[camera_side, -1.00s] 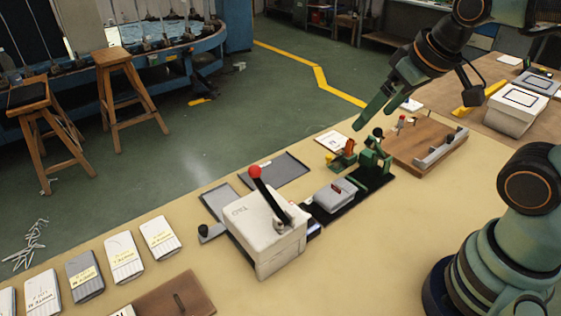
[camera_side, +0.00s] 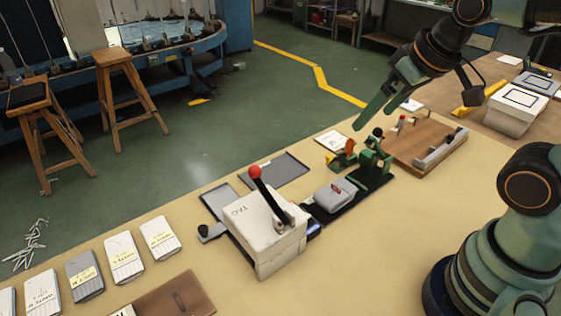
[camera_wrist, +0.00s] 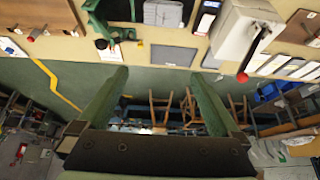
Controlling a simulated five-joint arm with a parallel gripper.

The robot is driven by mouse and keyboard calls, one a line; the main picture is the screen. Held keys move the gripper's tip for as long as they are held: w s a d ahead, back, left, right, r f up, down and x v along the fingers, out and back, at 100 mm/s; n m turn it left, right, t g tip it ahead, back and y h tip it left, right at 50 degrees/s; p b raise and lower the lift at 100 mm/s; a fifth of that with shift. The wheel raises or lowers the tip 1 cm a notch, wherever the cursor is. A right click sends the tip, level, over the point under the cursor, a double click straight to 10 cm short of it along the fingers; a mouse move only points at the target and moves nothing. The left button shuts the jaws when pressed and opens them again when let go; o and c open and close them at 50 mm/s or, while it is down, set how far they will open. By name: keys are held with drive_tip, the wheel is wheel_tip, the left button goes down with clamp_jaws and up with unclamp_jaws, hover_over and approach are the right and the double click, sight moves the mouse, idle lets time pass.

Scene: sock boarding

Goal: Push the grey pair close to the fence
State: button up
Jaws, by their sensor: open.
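A folded grey pair (camera_side: 335,194) with a small red mark lies on a black base plate (camera_side: 318,217), between the white press box and a green clamp stand (camera_side: 374,158). It also shows at the top of the wrist view (camera_wrist: 163,12). I cannot tell for certain which part is the fence; a grey metal bar (camera_side: 440,149) stands on the brown wooden board. My gripper (camera_side: 366,114) is raised behind the clamp stand, apart from the pair. In the wrist view my gripper (camera_wrist: 158,72) has its green fingers wide apart with nothing between them.
The white press box (camera_side: 266,232) with a red-knobbed lever stands left of the pair. Several labelled packs (camera_side: 123,257) lie in a row at the lower left, one of them grey. A dark tray (camera_side: 275,170) lies behind.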

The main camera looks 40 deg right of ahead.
drive_tip(key=c, duration=0.5)
drive_tip(key=shift+w+a+f+n, duration=0.15)
drive_tip(key=shift+w+f+n, duration=0.05)
drive_tip(key=shift+n, duration=0.2)
drive_tip(key=c, duration=0.5)
drive_tip(key=shift+w+a+f+n+g, duration=0.3)
drive_tip(key=shift+w+n+g, duration=0.1)
drive_tip(key=shift+n, duration=0.3)
clamp_jaws()
drive_tip(key=n+g, duration=0.5)
drive_tip(key=n, duration=1.1)
hover_over(315, 212)
wheel_tip(315, 212, down, 13)
wheel_tip(315, 212, down, 10)
drive_tip(key=shift+r, duration=0.15)
